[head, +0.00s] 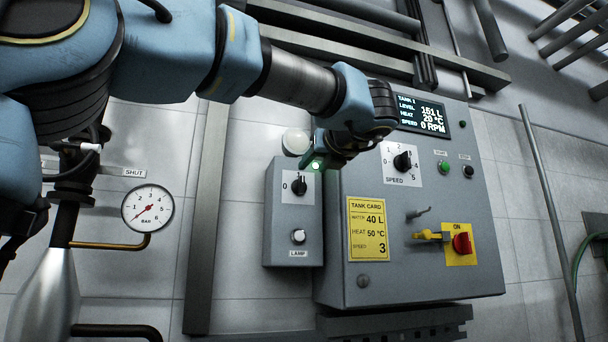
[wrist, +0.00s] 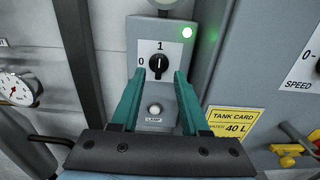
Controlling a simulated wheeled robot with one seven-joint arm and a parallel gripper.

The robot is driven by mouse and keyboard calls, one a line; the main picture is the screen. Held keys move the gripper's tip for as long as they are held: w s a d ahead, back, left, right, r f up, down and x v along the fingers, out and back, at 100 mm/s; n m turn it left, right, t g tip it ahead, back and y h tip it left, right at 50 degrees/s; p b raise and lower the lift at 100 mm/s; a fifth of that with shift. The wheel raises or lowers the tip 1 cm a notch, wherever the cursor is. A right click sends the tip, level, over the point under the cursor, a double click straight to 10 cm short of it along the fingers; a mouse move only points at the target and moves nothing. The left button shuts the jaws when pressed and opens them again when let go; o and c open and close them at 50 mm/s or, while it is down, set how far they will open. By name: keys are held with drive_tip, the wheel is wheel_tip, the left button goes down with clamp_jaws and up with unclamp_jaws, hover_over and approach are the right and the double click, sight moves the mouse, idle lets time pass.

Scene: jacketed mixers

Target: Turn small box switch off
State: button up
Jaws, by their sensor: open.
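The small grey box (head: 282,225) hangs on the wall at the left of the large control panel. Its black rotary switch (wrist: 159,63) sits on a white plate marked 0 and 1, and its pointer stands upright toward the 1. The switch also shows in the head view (head: 298,187). A green light (wrist: 187,32) glows at the box's upper right. My gripper (wrist: 156,76) is open, with teal fingers apart. In the wrist view the fingertips lie left and right of the knob; whether they touch it I cannot tell. In the head view the gripper is by the box's top.
A white LAMP button (wrist: 155,110) sits below the switch. The large panel (head: 340,270) at the right carries a SPEED knob (head: 403,161), a yellow tank card (head: 367,229) and a red ON switch (head: 462,243). A gauge (head: 148,207) and a vertical beam (head: 207,220) stand left.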

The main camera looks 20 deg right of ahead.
sight(301, 186)
drive_tip(key=w+p, duration=0.1)
drive_tip(key=w, duration=0.6)
drive_tip(key=shift+w+d+p, duration=0.15)
drive_tip(key=shift+d+p, duration=0.15)
drive_tip(key=shift+d, duration=0.1)
drive_tip(key=shift+c, duration=0.2)
clamp_jaws()
